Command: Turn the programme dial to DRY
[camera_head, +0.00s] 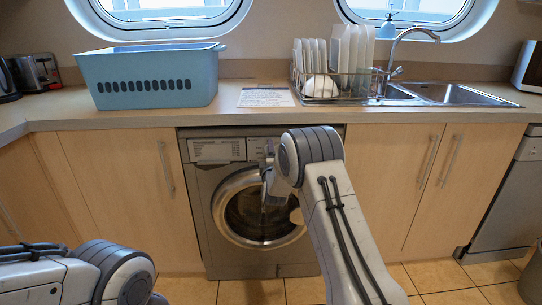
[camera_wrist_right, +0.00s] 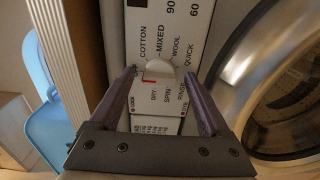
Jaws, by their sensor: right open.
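The washing machine (camera_head: 200,235) stands under the counter, with its round door (camera_head: 226,190) shut. In the right wrist view the pale programme dial (camera_wrist_right: 161,73) sits on a white panel (camera_wrist_right: 184,22) ringed by COTTON, MIXED, WOOL, QUICK, RINSE, SPIN and DRY. A red mark shows at the dial's lower left; I cannot tell exactly where the dial points. DRY (camera_wrist_right: 154,96) is printed just below it. My right gripper (camera_wrist_right: 161,78) is open, its fingers either side of the dial; contact is unclear. In the head view my right arm hides the dial. My left gripper is out of view.
A blue basket (camera_head: 150,80), a paper sheet (camera_head: 265,97) and a dish rack (camera_head: 335,85) with plates stand on the counter (camera_head: 90,118) above. A sink (camera_head: 450,95) lies to the right. The machine's door bulges close to my right gripper.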

